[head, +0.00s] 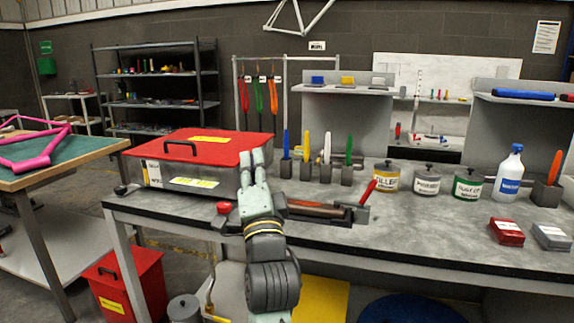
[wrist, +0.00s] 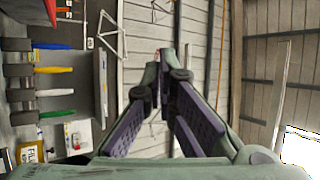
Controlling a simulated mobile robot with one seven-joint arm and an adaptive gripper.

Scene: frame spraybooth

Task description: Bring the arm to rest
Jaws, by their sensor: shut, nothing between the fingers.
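My gripper (head: 252,156) is raised over the front edge of the grey workbench (head: 420,228), in front of the red-lidded metal box (head: 205,148). Its fingers point up and away from me. In the wrist view my gripper (wrist: 165,62) has its fingers converging, shut with nothing between them. My arm rises from the bottom of the head view and hides part of the bench and the box's right front corner.
Right of my gripper stand upright coloured tools in holders (head: 326,165), a red-handled tool (head: 367,192), several labelled cans (head: 427,182) and a white bottle (head: 509,175). A red bin (head: 128,285) stands on the floor at left.

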